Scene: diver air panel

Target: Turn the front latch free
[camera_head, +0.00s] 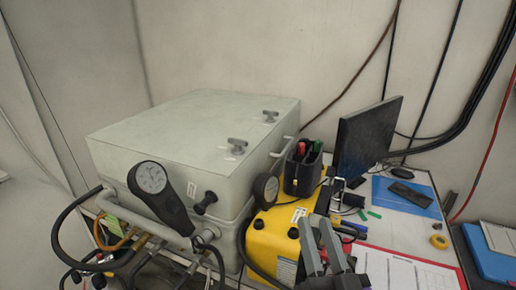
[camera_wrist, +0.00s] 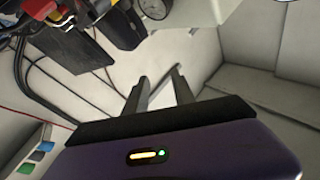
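The pale grey-white panel case (camera_head: 190,125) stands at the left centre in the head view, its lid shut flat. Two small dark T-shaped latches sit on the lid near its right edge: the nearer, front latch (camera_head: 238,145) and the farther, back latch (camera_head: 269,116). My gripper (camera_head: 315,222) is to the right of the case, nearer the camera, and apart from both latches. Its two fingers are spread with nothing between them, as the wrist view also shows (camera_wrist: 158,73). Neither latch can be made out in the wrist view.
A monitor (camera_head: 367,140) stands behind. Room above the lid is clear.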

